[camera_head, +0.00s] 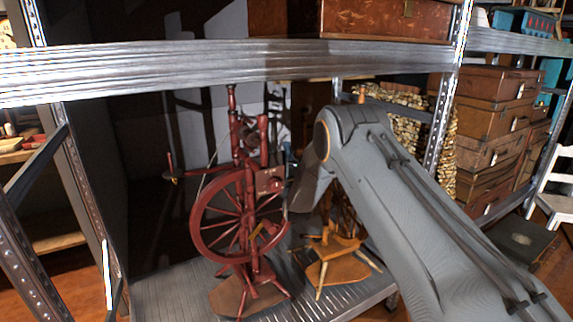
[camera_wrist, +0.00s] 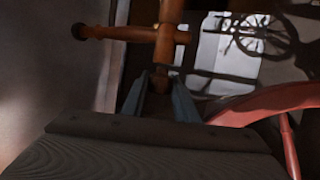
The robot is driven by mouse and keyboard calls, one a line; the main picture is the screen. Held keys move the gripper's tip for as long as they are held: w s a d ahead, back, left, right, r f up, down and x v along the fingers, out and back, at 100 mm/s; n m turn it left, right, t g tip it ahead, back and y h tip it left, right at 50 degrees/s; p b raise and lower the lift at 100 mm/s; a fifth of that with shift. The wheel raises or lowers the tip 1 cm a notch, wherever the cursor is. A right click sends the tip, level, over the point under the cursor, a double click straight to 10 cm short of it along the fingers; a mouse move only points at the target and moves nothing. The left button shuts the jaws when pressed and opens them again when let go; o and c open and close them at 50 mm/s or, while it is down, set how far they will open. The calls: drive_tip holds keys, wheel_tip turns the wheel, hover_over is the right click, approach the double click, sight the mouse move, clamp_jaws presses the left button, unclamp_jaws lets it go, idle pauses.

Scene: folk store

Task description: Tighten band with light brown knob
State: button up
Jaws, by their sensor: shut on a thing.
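The dark red spinning wheel (camera_head: 225,215) stands on the lower metal shelf. In the wrist view its red rim (camera_wrist: 275,102) curves in at the right. My gripper (camera_wrist: 160,82) is shut on a light brown knob (camera_wrist: 160,76), which sits between the two fingertips. Just above the knob is an orange-brown turned post (camera_wrist: 166,42) with a crossbar (camera_wrist: 125,34) reaching left to a dark round end. In the head view my arm comes from the right and bends down by the wheel's right side; the fingers and knob are hidden there. I cannot make out the band in the wrist view.
A lighter wooden spinning wheel (camera_head: 335,247) stands right of the red one, partly behind my arm. A metal shelf beam (camera_head: 230,65) crosses above, with uprights at both sides. Stacked suitcases (camera_head: 490,150) and a white chair (camera_head: 556,195) are at the right.

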drive_tip(key=t+b, duration=0.1)
drive_tip(key=b, duration=0.1)
drive_tip(key=m+t+b, duration=0.1)
drive_tip(key=t+b, duration=0.1)
drive_tip(key=b, duration=0.1)
drive_tip(key=shift+f+h+b, duration=0.25)
drive_tip(key=shift+h+b, duration=0.05)
drive_tip(key=shift+b, duration=0.05)
drive_tip(key=shift+r+m+t+b, duration=0.1)
drive_tip(key=shift+m+t+b, duration=0.4)
drive_tip(key=shift+b, duration=0.35)
drive_tip(key=shift+r, duration=0.1)
drive_tip(key=o, duration=1.1)
drive_tip(key=shift+c, duration=0.2)
drive_tip(key=a+v, duration=0.1)
drive_tip(key=v, duration=0.6)
drive_tip(key=shift+s+d+f+b, duration=0.3)
drive_tip(key=shift+d, duration=0.2)
